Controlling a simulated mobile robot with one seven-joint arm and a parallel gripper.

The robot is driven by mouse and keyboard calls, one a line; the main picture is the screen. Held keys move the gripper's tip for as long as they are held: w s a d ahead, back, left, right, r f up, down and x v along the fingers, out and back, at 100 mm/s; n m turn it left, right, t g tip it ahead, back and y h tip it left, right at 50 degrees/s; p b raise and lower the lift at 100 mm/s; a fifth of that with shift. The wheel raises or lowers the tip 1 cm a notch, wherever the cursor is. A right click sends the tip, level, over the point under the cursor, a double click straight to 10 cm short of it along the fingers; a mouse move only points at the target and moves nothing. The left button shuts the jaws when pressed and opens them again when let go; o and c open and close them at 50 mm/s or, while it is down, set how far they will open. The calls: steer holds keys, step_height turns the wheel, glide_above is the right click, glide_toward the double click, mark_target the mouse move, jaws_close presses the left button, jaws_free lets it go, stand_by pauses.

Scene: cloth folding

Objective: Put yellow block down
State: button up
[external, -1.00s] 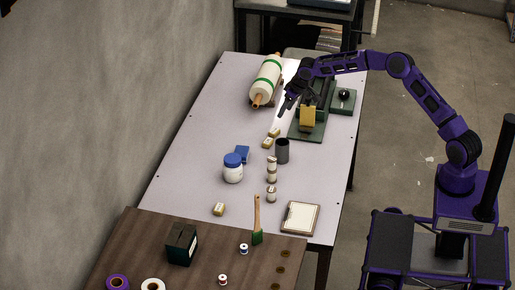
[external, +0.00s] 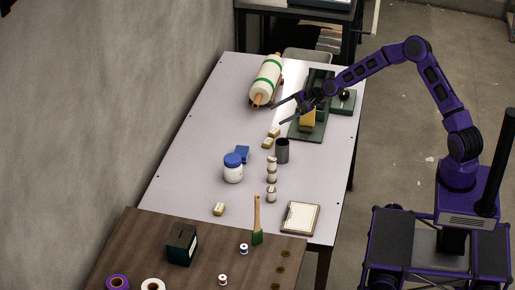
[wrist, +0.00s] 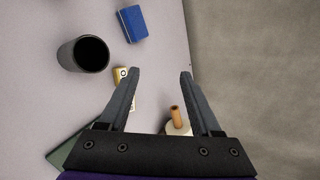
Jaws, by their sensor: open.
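The yellow block (external: 307,118) sits on a green stand (external: 307,134) towards the far right of the table, its upper part partly behind my gripper. My gripper (external: 277,115) is open and empty, its fingers pointing left over the table, just left of the block. In the wrist view my gripper (wrist: 160,72) shows two spread fingers with nothing held between them. The yellow block does not clearly show in the wrist view; a corner of the green stand (wrist: 68,152) does.
A white roll (external: 265,82) with green bands lies behind my gripper. Small tan labelled blocks (external: 268,142), a dark cup (external: 282,151), a blue block (external: 242,154) and a blue-lidded jar (external: 233,170) stand nearer. The table's left side is mostly clear.

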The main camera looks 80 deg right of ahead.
steer(key=s+d+r+m+t+h+p, duration=0.25)
steer(key=s+m+h, duration=0.35)
steer(key=s+m, duration=0.95)
steer(key=m, duration=0.4)
glide_toward(277, 131)
steer(key=shift+n+g, duration=0.25)
steer(key=shift+g, duration=0.1)
steer(key=b+x, duration=0.2)
steer(key=x, duration=0.7)
steer(key=shift+w, duration=0.45)
steer(key=shift+r, duration=0.1)
steer(key=shift+c, duration=0.2)
jaws_close()
